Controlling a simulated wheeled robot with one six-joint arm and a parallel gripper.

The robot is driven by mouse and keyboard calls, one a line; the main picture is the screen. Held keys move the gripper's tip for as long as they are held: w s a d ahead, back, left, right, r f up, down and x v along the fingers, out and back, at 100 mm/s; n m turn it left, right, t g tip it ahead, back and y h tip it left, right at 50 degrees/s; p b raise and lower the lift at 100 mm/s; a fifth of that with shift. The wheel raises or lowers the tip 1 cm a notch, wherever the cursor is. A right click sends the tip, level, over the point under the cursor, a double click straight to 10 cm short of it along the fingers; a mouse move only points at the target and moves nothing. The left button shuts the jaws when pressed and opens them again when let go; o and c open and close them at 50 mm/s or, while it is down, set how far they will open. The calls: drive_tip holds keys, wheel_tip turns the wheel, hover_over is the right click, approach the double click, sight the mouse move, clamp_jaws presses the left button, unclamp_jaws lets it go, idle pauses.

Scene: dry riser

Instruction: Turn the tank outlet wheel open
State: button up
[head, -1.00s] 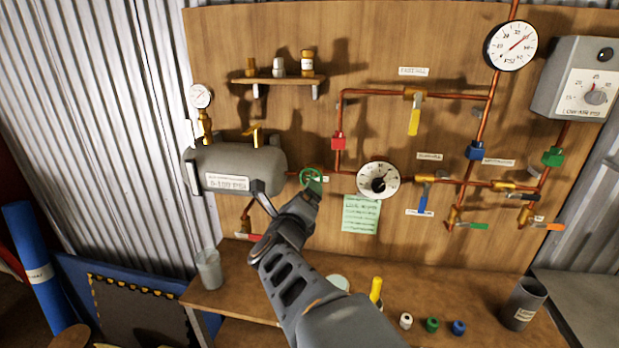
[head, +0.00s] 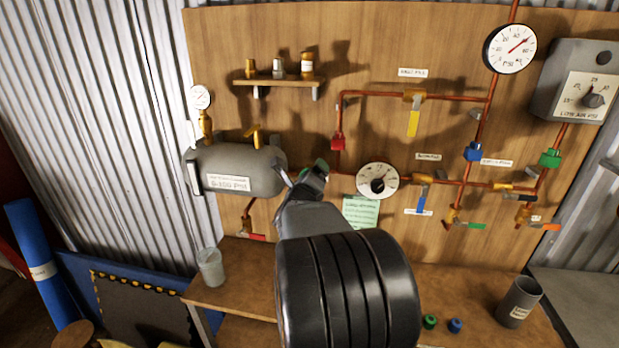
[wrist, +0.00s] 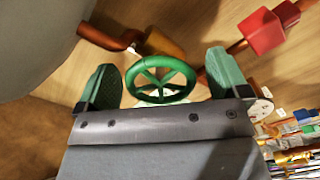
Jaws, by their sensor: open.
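The tank outlet wheel (wrist: 160,80) is a green spoked handwheel, seen nearly face-on in the wrist view. My gripper (wrist: 163,80) is open, with one green-padded finger on each side of the wheel and a visible gap to each. I cannot tell how deep the wheel sits between the fingers. In the head view my gripper (head: 308,178) is at the pipe just right of the grey tank (head: 240,172), and my arm and fingers hide most of the wheel there.
A round dial gauge (head: 377,181) sits close to the right of my gripper. A red fitting (head: 338,142) is on the pipe above. A green note (head: 361,211) hangs below. A bench (head: 235,282) with a grey cup (head: 210,267) lies underneath.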

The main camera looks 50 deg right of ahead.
drive_tip(key=c, duration=0.9)
drive_tip(key=n+b, duration=0.2)
drive_tip(key=n, duration=0.1)
drive_tip(key=shift+f, duration=0.15)
drive_tip(key=n+b, duration=0.1)
drive_tip(key=n, duration=0.3)
drive_tip(key=shift+b, duration=0.35)
drive_tip(key=n, duration=0.4)
drive_tip(key=shift+n, duration=0.4)
drive_tip(key=shift+f+n, duration=0.1)
drive_tip(key=shift+n, duration=1.8)
